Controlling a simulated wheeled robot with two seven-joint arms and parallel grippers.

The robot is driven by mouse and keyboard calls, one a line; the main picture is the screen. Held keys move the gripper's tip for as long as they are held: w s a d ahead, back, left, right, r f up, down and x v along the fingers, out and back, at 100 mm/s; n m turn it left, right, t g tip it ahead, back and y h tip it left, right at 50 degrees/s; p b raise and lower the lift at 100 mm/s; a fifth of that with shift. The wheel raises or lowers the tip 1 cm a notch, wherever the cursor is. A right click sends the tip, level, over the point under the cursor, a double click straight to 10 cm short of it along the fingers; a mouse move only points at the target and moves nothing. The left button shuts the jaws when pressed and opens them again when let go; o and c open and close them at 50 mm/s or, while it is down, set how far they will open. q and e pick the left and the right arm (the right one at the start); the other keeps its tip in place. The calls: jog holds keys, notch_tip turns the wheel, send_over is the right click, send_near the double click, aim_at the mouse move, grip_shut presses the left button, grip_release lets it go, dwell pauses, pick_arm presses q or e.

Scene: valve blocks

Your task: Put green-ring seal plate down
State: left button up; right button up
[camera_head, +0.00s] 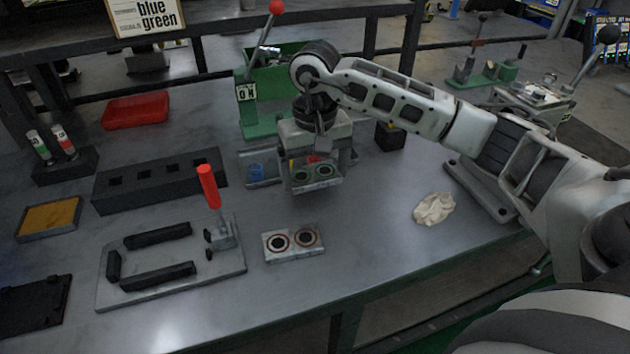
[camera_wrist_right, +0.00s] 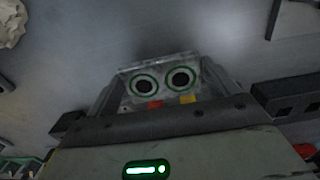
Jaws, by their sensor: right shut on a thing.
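The green-ring seal plate (camera_head: 316,175) is a grey block with two dark holes ringed in green. My right gripper (camera_head: 312,165) is shut on it and holds it above the table, in front of the green machine. In the right wrist view the plate (camera_wrist_right: 164,80) sits between the fingers, with its two green rings in full view. A second seal plate (camera_head: 293,244), with reddish rings, lies flat on the table below and nearer. My left gripper is not in view.
A clamp fixture (camera_head: 172,270) with a red handle stands left of the red-ring plate. A crumpled cloth (camera_head: 434,208) lies right. The table between cloth and red-ring plate is clear.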

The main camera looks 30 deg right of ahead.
aim_at(315, 176)
jog(key=shift+f, duration=1.65)
jog(key=shift+f, duration=0.2)
jog(key=o, duration=0.9)
